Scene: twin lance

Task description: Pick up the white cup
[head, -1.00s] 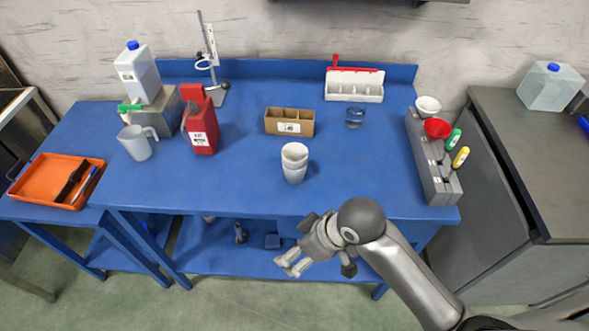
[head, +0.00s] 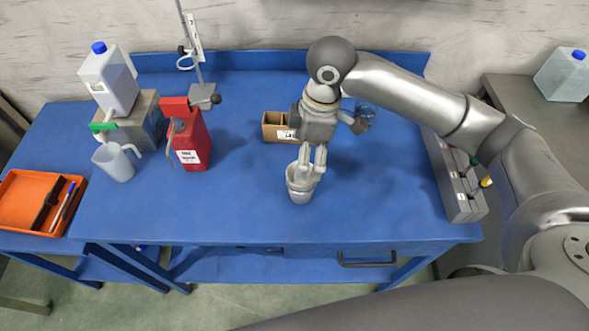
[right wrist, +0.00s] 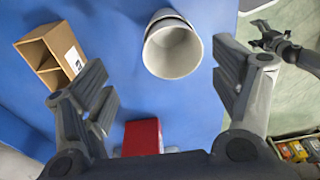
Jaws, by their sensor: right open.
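The white cup (head: 300,194) stands upright on the blue table, near its front middle. Two rims show one above the other, so it looks like two nested cups. In the right wrist view, the cup's round mouth (right wrist: 173,50) faces the camera, and its inside looks empty. My right gripper (head: 307,158) is above the cup, with its fingertips at the rim and partly covering it. In the right wrist view, my right gripper (right wrist: 160,62) is open, one finger to each side of the cup, with gaps between.
A cardboard divider box (head: 274,128) is just behind my gripper. A red canister (head: 191,145), clear pitcher (head: 117,163) and orange tray (head: 20,200) are to the left. A grey rack (head: 455,185) stands at right. The table around the cup is clear.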

